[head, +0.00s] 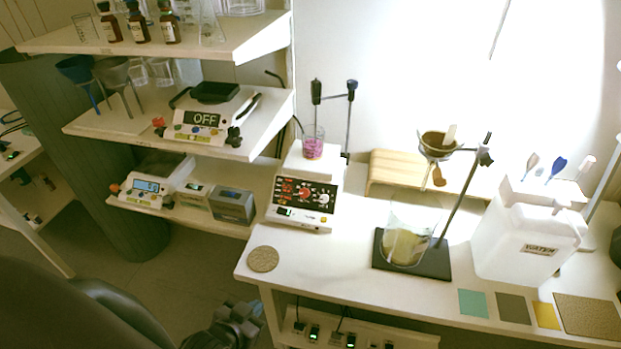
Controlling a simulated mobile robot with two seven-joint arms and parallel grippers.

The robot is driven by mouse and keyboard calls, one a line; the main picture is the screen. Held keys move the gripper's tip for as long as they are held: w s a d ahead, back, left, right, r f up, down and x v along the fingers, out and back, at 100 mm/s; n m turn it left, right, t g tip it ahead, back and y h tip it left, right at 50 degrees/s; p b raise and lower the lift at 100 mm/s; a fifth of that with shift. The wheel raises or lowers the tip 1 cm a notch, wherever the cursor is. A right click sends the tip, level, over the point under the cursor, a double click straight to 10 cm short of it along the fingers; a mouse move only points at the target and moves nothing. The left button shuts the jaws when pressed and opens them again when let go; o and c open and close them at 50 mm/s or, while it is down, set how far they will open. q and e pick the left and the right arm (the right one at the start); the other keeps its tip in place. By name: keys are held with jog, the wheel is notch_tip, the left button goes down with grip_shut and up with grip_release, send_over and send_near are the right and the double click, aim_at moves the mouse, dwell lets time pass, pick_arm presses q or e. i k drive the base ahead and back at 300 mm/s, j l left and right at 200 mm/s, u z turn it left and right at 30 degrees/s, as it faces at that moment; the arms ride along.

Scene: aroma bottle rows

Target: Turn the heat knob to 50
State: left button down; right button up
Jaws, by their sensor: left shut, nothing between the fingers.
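The hotplate stirrer (303,190) stands at the left end of the white bench. Its sloped front has a dark panel with red markings and several small knobs (304,193). The lettering is too small to read, so I cannot tell which knob is heat or where it points. A small beaker of pink liquid (313,147) sits on its plate. My left gripper (247,312) is shut and empty, low in front of the bench's left end, below and well apart from the stirrer. My right gripper is not in view.
A round tan mat (263,259) lies on the bench (330,262) in front of the stirrer. A beaker on a dark stand base (430,264) stands to the right. A white water container (527,240) is further right. Shelves with a device reading OFF (206,122) rise at left.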

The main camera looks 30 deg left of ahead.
aim_at(304, 193)
jog(key=j, duration=0.7)
jog(key=k+j+z, duration=0.1)
jog(key=j, duration=0.55)
jog(key=k+j, duration=0.1)
jog(key=j, duration=1.25)
jog(key=k+j+z, duration=0.1)
jog(key=j, duration=0.6)
